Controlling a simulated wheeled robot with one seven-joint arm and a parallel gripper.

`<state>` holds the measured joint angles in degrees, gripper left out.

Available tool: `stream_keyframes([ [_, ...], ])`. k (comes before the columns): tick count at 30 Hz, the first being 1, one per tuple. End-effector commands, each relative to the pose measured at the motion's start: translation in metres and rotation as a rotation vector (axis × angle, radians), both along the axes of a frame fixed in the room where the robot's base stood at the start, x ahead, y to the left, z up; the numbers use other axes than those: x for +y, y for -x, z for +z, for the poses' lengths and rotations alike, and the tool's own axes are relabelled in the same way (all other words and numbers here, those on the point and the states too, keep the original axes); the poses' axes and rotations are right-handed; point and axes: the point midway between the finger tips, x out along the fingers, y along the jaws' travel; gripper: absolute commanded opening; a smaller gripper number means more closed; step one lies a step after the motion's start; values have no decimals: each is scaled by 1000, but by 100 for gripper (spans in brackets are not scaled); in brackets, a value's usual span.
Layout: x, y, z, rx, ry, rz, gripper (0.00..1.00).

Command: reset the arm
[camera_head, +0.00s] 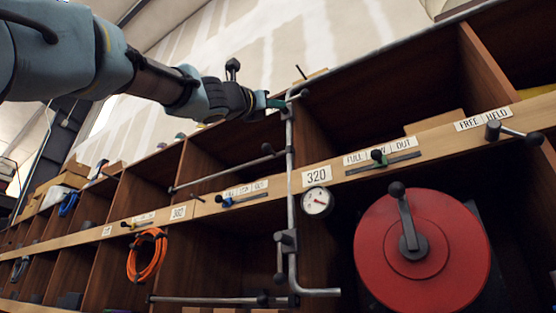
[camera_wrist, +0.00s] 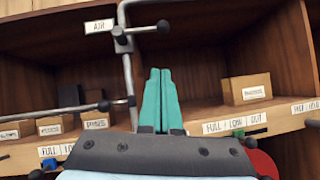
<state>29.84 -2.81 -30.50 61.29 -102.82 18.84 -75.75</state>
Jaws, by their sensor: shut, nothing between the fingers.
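My gripper (camera_head: 282,103) is at the end of my outstretched arm, high in front of the shelving. Its teal fingers are shut with nothing between them, as the wrist view (camera_wrist: 161,74) shows. In the head view the fingertips overlap the upper part of a grey vertical pipe (camera_head: 291,185); I cannot tell whether they touch it. In the wrist view the pipe (camera_wrist: 128,75) stands left of the fingers, and a black-knobbed valve handle (camera_wrist: 148,29) juts out above the tips.
A red disc with a crank (camera_head: 422,255) stands at the lower right. A gauge (camera_head: 317,201) and slider (camera_head: 378,157) sit right of the pipe. Horizontal bars (camera_head: 225,171) extend left. An orange cable coil (camera_head: 147,255) hangs left. A cardboard box (camera_wrist: 247,89) stands right of the fingers.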

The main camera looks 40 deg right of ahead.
Motion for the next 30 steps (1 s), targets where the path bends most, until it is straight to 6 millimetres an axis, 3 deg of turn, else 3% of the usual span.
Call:
stream_keyframes([
  [13, -1, -1, -1, -2, -2, 3, 0],
  [17, -9, -18, -19, -33, -50, 54, 0],
  [20, -20, -51, -57, -101, -150, 154, 0],
  [23, -28, -96, -111, -199, -295, 276, 0],
  [26, -29, -140, -170, -306, -456, 383, 0],
  [30, -15, -196, -255, -453, -691, 489, 0],
])
